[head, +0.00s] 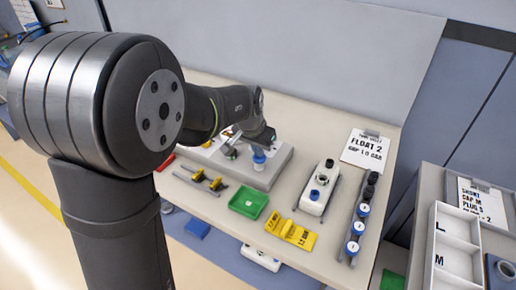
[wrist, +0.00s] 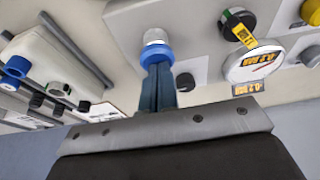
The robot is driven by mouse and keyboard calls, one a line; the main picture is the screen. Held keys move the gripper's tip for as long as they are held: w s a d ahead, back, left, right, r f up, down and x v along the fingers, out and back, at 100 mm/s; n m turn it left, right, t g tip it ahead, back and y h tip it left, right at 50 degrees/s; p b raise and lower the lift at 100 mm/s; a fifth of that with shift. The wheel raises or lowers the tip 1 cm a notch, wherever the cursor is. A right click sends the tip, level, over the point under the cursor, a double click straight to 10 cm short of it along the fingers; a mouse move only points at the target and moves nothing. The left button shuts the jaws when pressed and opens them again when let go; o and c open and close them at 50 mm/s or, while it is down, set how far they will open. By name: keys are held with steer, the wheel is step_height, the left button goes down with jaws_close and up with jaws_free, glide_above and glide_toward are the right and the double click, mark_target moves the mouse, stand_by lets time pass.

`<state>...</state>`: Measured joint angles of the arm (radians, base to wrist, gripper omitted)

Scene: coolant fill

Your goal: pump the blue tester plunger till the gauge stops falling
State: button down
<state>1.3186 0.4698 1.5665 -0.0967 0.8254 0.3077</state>
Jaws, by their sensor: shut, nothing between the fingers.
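The blue tester plunger (head: 259,157) stands on a grey block (head: 278,172) in the middle of the table. In the wrist view it shows as a blue ring (wrist: 155,55) under a pale, metallic-looking knob. My gripper (wrist: 159,68) is shut, with its dark fingertips at the edge of the blue ring; I cannot tell if they touch it. In the head view my gripper (head: 262,140) is just above the plunger, partly hidden by my arm.
A black knob with a yellow tag (wrist: 240,27) stands beside the gauge. A green tray (head: 248,203), a yellow block (head: 291,233), a white reservoir (head: 316,201) and a rack of blue-topped caps (head: 357,228) stand nearby. A FLOAT 2 card (head: 365,150) lies at the back right.

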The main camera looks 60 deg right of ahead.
steer(key=shift+r, duration=0.25)
steer(key=d+v, duration=0.1)
steer(key=v, duration=1.2)
steer(key=shift+r, duration=0.3)
steer(key=c, duration=2.1)
jaws_free()
